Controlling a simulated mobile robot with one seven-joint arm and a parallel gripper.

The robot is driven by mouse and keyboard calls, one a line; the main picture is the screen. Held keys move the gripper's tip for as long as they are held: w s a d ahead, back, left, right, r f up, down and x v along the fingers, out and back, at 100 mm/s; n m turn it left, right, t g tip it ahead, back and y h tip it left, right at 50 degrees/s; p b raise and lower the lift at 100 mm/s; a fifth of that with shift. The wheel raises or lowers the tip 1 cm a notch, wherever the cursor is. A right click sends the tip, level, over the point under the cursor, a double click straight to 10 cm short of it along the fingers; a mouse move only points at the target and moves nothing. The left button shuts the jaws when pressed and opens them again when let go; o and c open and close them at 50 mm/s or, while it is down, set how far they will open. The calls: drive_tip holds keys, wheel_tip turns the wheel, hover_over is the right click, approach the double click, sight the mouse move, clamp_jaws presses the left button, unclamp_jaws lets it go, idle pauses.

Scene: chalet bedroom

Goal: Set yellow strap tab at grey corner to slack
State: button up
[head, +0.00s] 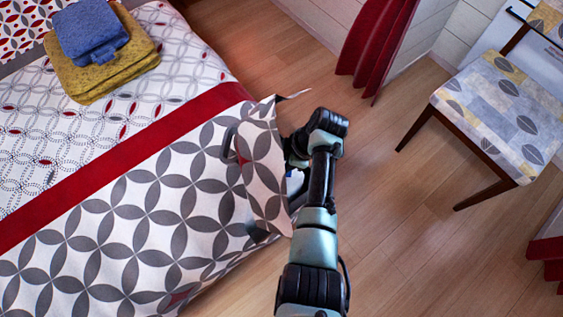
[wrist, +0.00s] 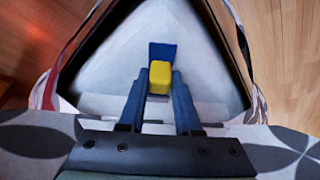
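The yellow strap tab (wrist: 160,76) shows in the wrist view, a small block in front of a dark blue piece (wrist: 162,50) on a pale surface. My gripper (wrist: 160,88) has its two dark blue fingers on either side of the tab. The tab fills the narrow gap between them, and they look closed on it. In the head view, a grey-and-white patterned fabric flap (head: 263,160) stands up at the bed corner and hides the tab and my fingers. The tab's setting cannot be read.
The patterned bed cover (head: 130,215) with a red band fills the left. Folded yellow (head: 130,62) and blue (head: 91,35) textiles lie on it. A leaf-patterned chair (head: 500,110) and red curtain (head: 375,40) stand right. The wooden floor (head: 420,215) between is clear.

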clamp_jaws()
idle(0.8)
drive_tip(key=a, duration=0.2)
drive_tip(key=shift+w+a, duration=0.2)
drive_tip(key=shift+a, duration=0.15)
drive_tip(key=o, duration=0.8)
unclamp_jaws()
drive_tip(key=w+p+v, duration=0.1)
drive_tip(key=p+v, duration=0.2)
drive_tip(key=v, duration=1)
drive_tip(key=shift+s+p, duration=0.3)
drive_tip(key=shift+s, duration=0.15)
drive_tip(key=shift+c, duration=0.3)
